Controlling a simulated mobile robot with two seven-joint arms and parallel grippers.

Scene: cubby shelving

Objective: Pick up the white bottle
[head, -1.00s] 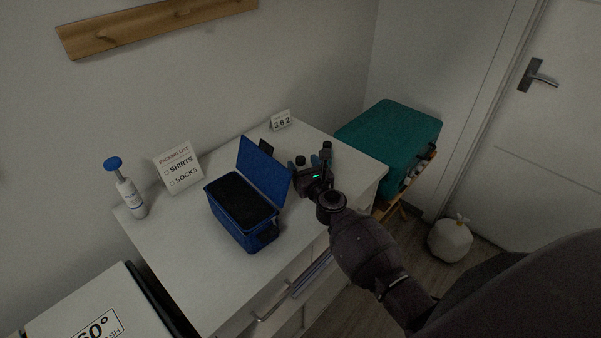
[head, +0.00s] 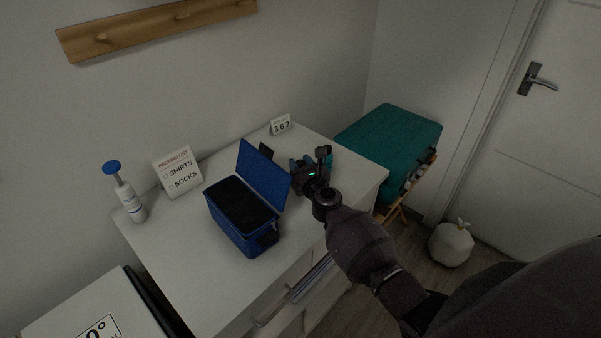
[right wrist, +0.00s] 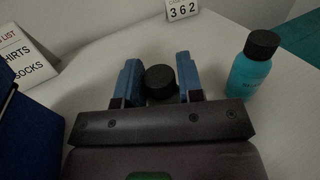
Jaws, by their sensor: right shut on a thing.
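My right gripper (right wrist: 160,82) is shut on a black-capped thing (right wrist: 160,80). The round black cap shows between its two blue fingers in the right wrist view; the body below is hidden, so I cannot tell its colour. In the head view my right gripper (head: 303,163) is over the white dresser top, right of the blue box. A white bottle with a blue pump top (head: 130,200) stands upright at the dresser's left end, far from this gripper. My left gripper is not in view.
A teal bottle with a black cap (right wrist: 254,68) stands close to the right of my right gripper. An open blue box (head: 237,226) is to its left. A packing-list sign (head: 178,172) and a 362 sign (head: 281,125) stand at the back. A teal case (head: 392,140) is beyond the dresser.

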